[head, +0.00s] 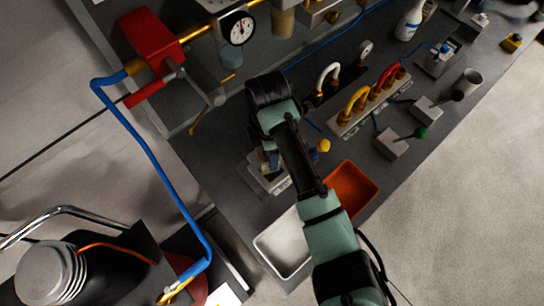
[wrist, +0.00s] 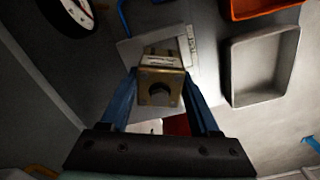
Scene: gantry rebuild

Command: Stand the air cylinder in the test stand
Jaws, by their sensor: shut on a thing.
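The air cylinder (wrist: 160,88) shows in the wrist view as a brass-coloured square end with a dark round hole and a pale label behind it. The blue fingers of my gripper (wrist: 160,76) are shut on it, one on each side. Beyond it is a light grey plate, which looks like the base of the test stand (wrist: 129,50). In the head view my gripper (head: 270,155) is over this pale grey base (head: 262,184), and my arm hides most of the cylinder. I cannot tell whether the cylinder touches the stand or is seated in it.
A white tray (head: 283,262) and an orange tray (head: 366,185) lie right of the stand. A red valve (head: 150,40), gauge (head: 237,28) and blue hose (head: 150,160) are at left.

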